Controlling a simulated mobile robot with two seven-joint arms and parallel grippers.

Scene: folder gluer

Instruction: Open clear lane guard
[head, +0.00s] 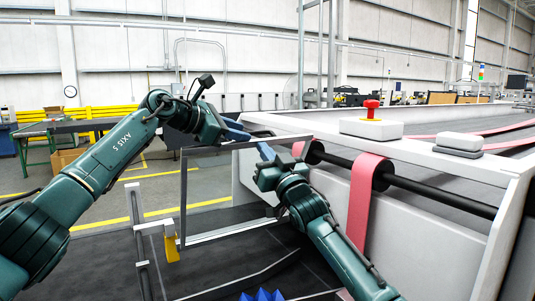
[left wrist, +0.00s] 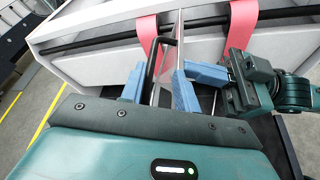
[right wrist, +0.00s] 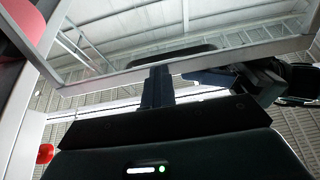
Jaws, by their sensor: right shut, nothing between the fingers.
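The clear lane guard is a see-through panel in a thin metal frame (head: 184,200), standing raised beside the machine in the head view. Its frame edge also crosses the right wrist view (right wrist: 110,82). My left gripper (head: 236,133) is at the guard's top edge. In the left wrist view its blue fingers (left wrist: 160,88) are apart, with the guard's edge and a black handle (left wrist: 153,52) between them; I cannot tell whether they touch. My right gripper (head: 265,152) is close by, on the machine side of the guard. Its fingers (right wrist: 157,88) are together and empty, near the frame.
The white machine wall (head: 420,225) stands to the right, with pink belts (head: 364,205) over a black roller (head: 440,188). A red button (head: 371,108) sits on top of the machine. Blue pointed pieces (head: 262,295) show at the bottom. Open floor lies to the left.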

